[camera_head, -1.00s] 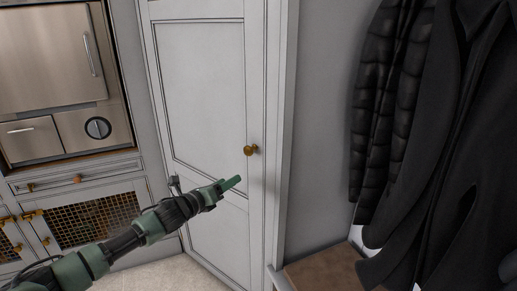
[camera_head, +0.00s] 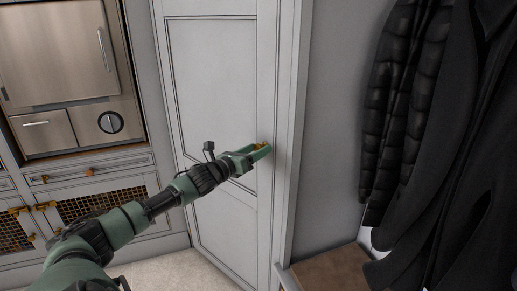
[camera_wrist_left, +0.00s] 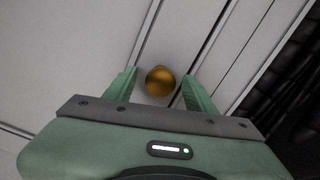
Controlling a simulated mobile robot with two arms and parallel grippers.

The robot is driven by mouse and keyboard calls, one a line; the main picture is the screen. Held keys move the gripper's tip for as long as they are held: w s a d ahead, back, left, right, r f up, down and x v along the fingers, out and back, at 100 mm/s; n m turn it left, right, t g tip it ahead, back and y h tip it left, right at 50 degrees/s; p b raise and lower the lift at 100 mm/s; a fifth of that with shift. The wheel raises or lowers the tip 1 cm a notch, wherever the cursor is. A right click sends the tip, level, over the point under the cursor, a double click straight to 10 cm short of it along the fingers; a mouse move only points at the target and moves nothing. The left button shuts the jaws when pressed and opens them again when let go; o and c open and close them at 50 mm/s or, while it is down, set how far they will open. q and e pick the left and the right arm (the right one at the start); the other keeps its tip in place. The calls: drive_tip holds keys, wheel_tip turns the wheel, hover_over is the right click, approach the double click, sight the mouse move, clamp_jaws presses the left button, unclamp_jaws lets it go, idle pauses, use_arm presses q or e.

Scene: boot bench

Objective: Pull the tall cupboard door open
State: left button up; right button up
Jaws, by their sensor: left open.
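The tall cupboard door (camera_head: 218,70) is a pale grey panelled door and looks shut in its frame. Its round brass knob sits near the door's right edge. In the head view my left gripper (camera_head: 262,151) is at the knob and hides most of it. In the left wrist view the knob (camera_wrist_left: 160,81) lies between the two green fingers of my left gripper (camera_wrist_left: 159,90), with a gap on both sides. The fingers are open. My right gripper is not in view.
A steel oven (camera_head: 62,60) and a cabinet with brass mesh doors (camera_head: 100,205) stand at the left. Dark coats (camera_head: 450,140) hang at the right above a brown bench seat (camera_head: 330,272). Pale floor shows below the door.

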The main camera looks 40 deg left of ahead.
use_arm(q)
drive_tip(key=shift+w, duration=0.5)
